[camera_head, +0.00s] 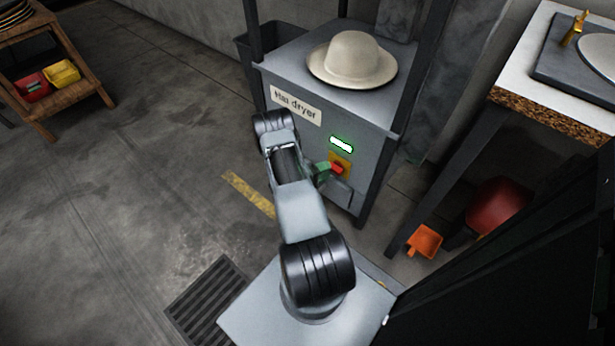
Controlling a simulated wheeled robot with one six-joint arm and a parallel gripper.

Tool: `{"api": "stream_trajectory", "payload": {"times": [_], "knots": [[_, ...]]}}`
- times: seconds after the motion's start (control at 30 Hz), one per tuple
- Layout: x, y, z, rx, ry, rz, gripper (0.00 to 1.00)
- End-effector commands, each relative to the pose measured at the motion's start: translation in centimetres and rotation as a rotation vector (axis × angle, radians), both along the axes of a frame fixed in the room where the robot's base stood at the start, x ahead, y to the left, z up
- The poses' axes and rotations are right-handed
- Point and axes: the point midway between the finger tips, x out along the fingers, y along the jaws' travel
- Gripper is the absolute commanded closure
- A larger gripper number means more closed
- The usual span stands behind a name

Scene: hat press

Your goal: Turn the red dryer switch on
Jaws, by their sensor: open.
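The hat dryer is a grey cabinet (285,85) with a "Hat dryer" label on its front. The red switch (338,169) sits on a yellow plate (346,160) at the right of the cabinet's front, below a lit green display (341,144). My arm reaches up from the bottom of the view to the cabinet front. My gripper (324,172) is open, right beside the switch on its left. The fingers are small and partly hidden by my arm; I cannot tell whether they touch the switch.
A cream hat (352,60) lies on top of the dryer. A table (520,65) stands at the right, with an orange dustpan (425,240) on the floor near it. A wooden shelf (75,45) stands at the far left. The floor left of the dryer is clear.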

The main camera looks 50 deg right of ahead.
Motion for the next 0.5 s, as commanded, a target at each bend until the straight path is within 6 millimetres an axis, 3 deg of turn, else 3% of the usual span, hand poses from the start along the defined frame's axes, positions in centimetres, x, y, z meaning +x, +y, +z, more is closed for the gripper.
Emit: {"api": "stream_trajectory", "payload": {"times": [0.3,0.5], "knots": [[2.7,6.2,0.2,-0.001,0.0,0.006,0.53],[3.8,9.0,0.1,0.0,-0.001,0.003,0.53]]}}
